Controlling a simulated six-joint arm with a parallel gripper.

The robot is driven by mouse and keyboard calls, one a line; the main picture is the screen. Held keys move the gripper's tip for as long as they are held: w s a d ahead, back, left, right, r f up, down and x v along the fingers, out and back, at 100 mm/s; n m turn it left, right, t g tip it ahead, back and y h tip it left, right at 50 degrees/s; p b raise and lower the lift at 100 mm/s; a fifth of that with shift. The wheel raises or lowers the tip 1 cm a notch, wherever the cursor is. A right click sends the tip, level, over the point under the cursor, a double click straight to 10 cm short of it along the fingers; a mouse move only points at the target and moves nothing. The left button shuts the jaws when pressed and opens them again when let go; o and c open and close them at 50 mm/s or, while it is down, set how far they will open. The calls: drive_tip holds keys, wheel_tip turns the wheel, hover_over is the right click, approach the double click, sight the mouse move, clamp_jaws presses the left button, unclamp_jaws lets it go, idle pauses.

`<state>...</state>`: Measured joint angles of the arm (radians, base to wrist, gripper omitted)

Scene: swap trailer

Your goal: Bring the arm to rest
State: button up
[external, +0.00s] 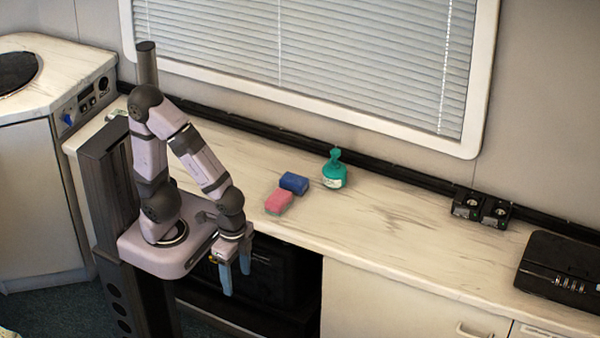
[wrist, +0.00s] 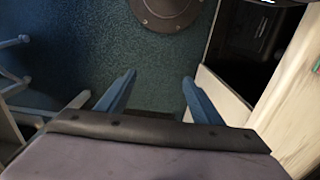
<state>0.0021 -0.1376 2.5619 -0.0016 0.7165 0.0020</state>
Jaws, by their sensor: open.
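My gripper (external: 236,277) hangs pointing down beside my base, in front of the counter's front edge in the external view. Its blue fingers are apart with nothing between them. In the wrist view the open fingers (wrist: 158,95) show with dark floor beyond them. My arm is bent, with its elbow high over my base.
Below is an open dark recess.

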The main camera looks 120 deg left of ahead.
wheel_tip(320, 180, up, 14)
drive_tip(key=p, duration=1.4)
drive_tip(key=shift+r, duration=0.2)
